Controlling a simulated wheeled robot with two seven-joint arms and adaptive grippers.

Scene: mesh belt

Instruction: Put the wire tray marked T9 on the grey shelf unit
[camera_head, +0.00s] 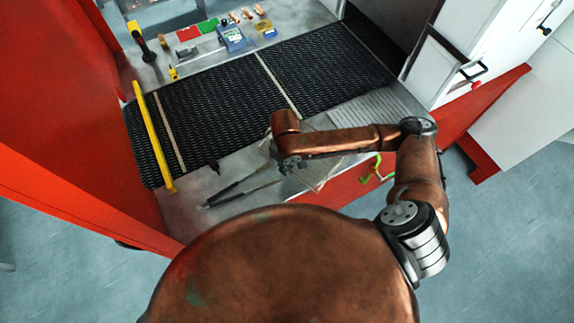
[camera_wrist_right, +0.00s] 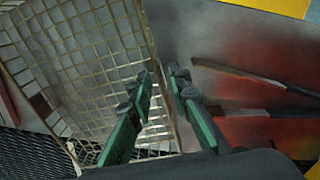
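A wire tray (camera_head: 322,174) of thin mesh is at the front edge of the metal worktop, partly hidden under my right arm. In the right wrist view its mesh (camera_wrist_right: 85,55) fills the upper left. My right gripper (camera_head: 286,165) is over the tray's left part. In the wrist view its green-padded fingers (camera_wrist_right: 161,78) stand apart on either side of the tray's edge, with a narrow gap between the tips. No T9 mark is readable. I cannot make out the grey shelf unit. My left gripper is not in view.
A black mesh belt (camera_head: 220,105) crosses the worktop behind, with a yellow bar (camera_head: 153,137) at its left end. Long dark-handled tools (camera_head: 240,190) lie left of the tray. A blue device (camera_head: 232,38) and small items stand behind the belt. A red wall (camera_head: 60,110) rises at left.

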